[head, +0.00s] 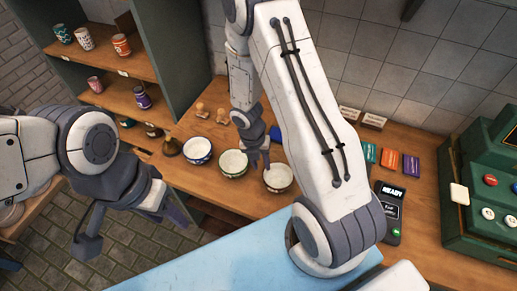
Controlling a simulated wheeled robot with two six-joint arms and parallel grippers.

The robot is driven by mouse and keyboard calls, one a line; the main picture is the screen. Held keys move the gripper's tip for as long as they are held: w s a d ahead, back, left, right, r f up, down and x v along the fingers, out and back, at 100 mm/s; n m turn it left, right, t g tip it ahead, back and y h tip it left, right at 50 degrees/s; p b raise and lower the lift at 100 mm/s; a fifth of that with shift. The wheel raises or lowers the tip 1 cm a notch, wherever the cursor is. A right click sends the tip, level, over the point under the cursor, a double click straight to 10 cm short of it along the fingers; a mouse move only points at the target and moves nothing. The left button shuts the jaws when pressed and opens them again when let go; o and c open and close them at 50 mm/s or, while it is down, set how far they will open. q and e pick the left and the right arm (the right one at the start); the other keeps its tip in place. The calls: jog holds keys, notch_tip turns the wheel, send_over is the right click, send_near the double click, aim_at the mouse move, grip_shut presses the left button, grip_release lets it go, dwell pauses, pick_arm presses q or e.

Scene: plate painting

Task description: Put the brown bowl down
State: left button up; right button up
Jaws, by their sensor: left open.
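The brown bowl (278,180), pale inside with a brown patterned outside, stands upright at the right end of a row of three on the wooden counter. My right gripper (259,162) comes down from above at its left rim, between it and the green bowl (233,164). I cannot tell whether the fingers touch or grip the rim. My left gripper (132,228) is open and empty, over the paved floor at the lower left, well away from the bowls.
A blue-rimmed bowl (197,151) stands left of the green one. Small wooden figures (222,116) stand behind. Shelves with cups (122,45) rise at the left. A card reader (388,212) and a green machine (480,195) are at the right. A light blue surface (225,262) lies in front.

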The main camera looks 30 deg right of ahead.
jog(key=s+a+r+m+t, duration=0.1)
jog(key=s+a+r+m, duration=0.1)
jog(key=a+r+m, duration=0.45)
jog(key=s+a+r+m, duration=0.2)
jog(key=a+r+m, duration=0.15)
jog(key=r, duration=0.65)
jog(key=s+a+r+m+y, duration=0.1)
jog(key=s+a+r+m, duration=0.2)
jog(key=s+r+m, duration=0.1)
jog(key=s+a+r+m+y, duration=0.1)
jog(key=s+a+r+m, duration=0.3)
jog(key=s+m, duration=0.3)
jog(key=shift+s+r+y, duration=0.3)
jog(key=shift+s+r, duration=0.1)
jog(key=shift+s, duration=0.35)
jog(key=shift+f, duration=0.1)
notch_tip(320, 180, down, 12)
jog(key=b, duration=1.2)
jog(key=shift+f+m, duration=0.25)
jog(key=shift+m, duration=0.05)
